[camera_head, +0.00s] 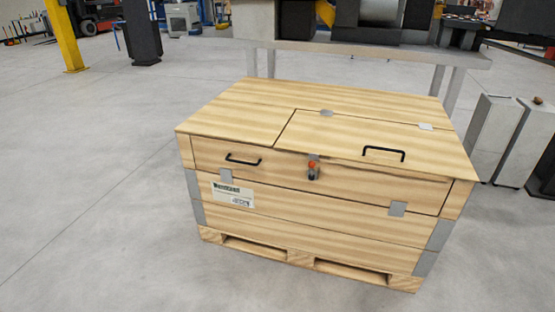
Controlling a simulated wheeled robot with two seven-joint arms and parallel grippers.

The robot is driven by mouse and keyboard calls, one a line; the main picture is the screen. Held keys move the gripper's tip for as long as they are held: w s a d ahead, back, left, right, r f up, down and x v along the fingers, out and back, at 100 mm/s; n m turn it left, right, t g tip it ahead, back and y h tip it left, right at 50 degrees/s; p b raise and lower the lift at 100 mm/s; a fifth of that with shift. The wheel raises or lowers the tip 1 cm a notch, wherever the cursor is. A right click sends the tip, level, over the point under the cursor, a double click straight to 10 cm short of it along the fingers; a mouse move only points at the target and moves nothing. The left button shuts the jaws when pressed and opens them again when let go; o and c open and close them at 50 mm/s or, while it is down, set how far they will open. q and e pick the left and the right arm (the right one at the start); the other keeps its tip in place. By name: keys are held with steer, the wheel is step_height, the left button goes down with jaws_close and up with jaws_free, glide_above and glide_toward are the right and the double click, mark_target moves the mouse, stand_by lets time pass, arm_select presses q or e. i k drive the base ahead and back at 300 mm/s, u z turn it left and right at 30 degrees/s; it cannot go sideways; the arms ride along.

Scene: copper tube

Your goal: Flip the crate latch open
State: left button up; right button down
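A wooden crate (310,222) stands on the floor in the middle of the head view, turned slightly so its front faces me. A small metal latch with an orange-red part (313,167) sits at the upper middle of the front, just under the lid edge. It is too small to tell its exact position. A hatch panel (370,132) with a black handle (384,150) lies flat in the right part of the top. A second black handle (243,161) is on the front, left of the latch. Neither of my grippers shows.
A grey workbench (350,47) with machine parts stands right behind the crate. Grey cabinets (498,138) stand close to its right. A yellow post (64,37) is at the far left. The floor left and in front is clear.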

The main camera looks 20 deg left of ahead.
mark_target(312, 171)
steer(key=u, duration=0.85)
steer(key=i, duration=1)
steer(key=u, duration=0.3)
